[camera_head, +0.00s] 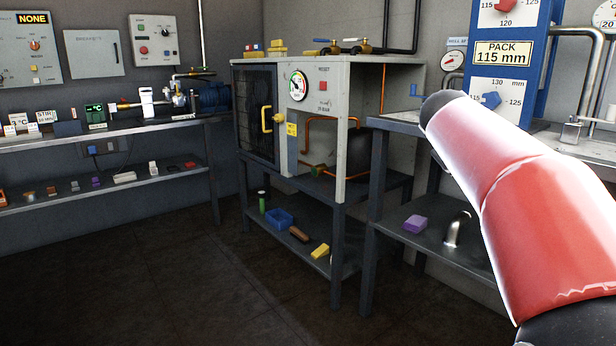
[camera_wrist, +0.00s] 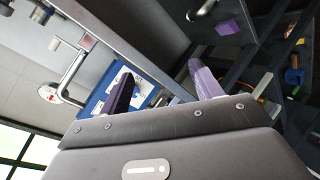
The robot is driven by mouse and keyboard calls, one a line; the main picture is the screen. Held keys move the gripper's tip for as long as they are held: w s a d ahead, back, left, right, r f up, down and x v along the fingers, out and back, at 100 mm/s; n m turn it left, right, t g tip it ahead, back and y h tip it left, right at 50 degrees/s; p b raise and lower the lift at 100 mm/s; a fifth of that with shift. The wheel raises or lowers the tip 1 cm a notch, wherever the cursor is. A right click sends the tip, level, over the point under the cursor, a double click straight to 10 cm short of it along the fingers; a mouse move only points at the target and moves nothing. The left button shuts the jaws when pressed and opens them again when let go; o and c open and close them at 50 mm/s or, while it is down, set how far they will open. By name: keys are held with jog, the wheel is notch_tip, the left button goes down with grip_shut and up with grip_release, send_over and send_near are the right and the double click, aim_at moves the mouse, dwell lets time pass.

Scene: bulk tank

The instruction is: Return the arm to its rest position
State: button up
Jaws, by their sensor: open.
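My arm (camera_head: 530,215), a red and white link, reaches in from the lower right of the head view and covers part of the right-hand bench. My gripper is out of sight in the head view. In the wrist view my gripper (camera_wrist: 158,88) shows two purple fingers spread well apart with nothing between them. Beyond the fingers are the blue panel (camera_wrist: 95,100) and a grey bench edge. I cannot tell the exact distance from the fingers to either.
A blue panel (camera_head: 548,50) with dials stands behind my arm. A grey cabinet (camera_head: 345,145) with a yellow handle (camera_head: 267,119) stands at the centre. The floor (camera_head: 180,275) at front left is clear.

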jog(key=s+a+f+g+y+p, duration=0.1)
jog(key=s+a+f, duration=0.4)
jog(key=s, duration=0.5)
jog(key=s+a+f+m+g+y+p, duration=0.1)
jog(key=s+a+f+y+p, duration=0.2)
jog(key=s, duration=0.7)
jog(key=s+a+f+m+g+y+p, duration=0.1)
jog(key=s+a+f+y, duration=0.3)
jog(key=s+a+f, duration=0.5)
jog(key=shift+s+f+y+p, duration=0.4)
jog(key=shift+s+f+p, duration=0.3)
jog(key=shift+f, duration=0.05)
